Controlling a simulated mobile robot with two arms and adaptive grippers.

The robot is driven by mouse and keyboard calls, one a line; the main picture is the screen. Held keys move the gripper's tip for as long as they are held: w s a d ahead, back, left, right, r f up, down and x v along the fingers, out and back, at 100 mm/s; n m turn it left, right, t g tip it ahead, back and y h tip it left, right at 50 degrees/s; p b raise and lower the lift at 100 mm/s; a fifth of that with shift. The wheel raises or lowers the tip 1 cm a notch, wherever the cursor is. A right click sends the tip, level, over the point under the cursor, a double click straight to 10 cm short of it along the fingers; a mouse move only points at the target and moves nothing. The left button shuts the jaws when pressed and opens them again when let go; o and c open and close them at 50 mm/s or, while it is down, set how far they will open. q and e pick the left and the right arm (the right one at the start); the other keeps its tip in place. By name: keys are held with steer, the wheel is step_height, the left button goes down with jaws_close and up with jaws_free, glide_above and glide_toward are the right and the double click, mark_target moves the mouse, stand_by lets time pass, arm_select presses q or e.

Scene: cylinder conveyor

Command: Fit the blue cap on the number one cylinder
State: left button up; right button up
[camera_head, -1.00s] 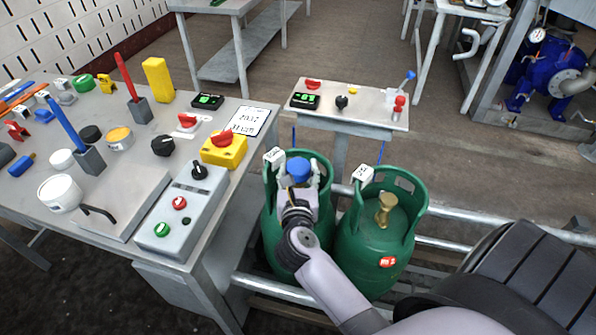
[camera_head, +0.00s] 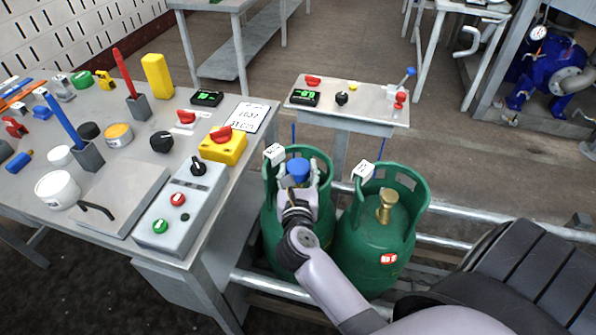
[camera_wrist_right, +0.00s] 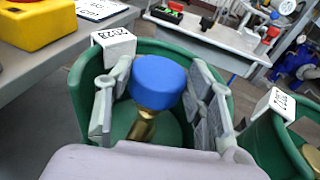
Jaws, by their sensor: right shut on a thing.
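The blue cap (camera_head: 298,170) sits over the brass valve of the left green cylinder (camera_head: 270,235). In the right wrist view the cap (camera_wrist_right: 158,82) is directly above the brass stem (camera_wrist_right: 143,126), and its seating is hidden. My right gripper (camera_head: 297,184) reaches inside that cylinder's collar. Its fingers (camera_wrist_right: 160,98) are shut on the cap from both sides. The left cylinder's front is behind my arm, so no number shows there. The right green cylinder (camera_head: 365,240) has a red label that seems to read No 2, and a bare brass valve (camera_head: 386,205). My left gripper is out of view.
White tags (camera_head: 274,153) hang on the collars. A metal rail (camera_head: 455,240) runs around the cylinders. The workbench (camera_head: 228,180) on the left carries a grey control box (camera_head: 180,208) and a yellow switch box (camera_head: 222,147). A small control table (camera_head: 365,122) stands behind.

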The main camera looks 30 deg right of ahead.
mark_target(298, 182)
steer(key=shift+f+b, duration=0.7)
steer(key=shift+f, duration=0.35)
steer(key=shift+f, duration=0.1)
steer(key=shift+f+b, duration=0.55)
steer(key=o, duration=1)
steer(key=shift+w, duration=0.1)
steer(key=shift+o, duration=0.2)
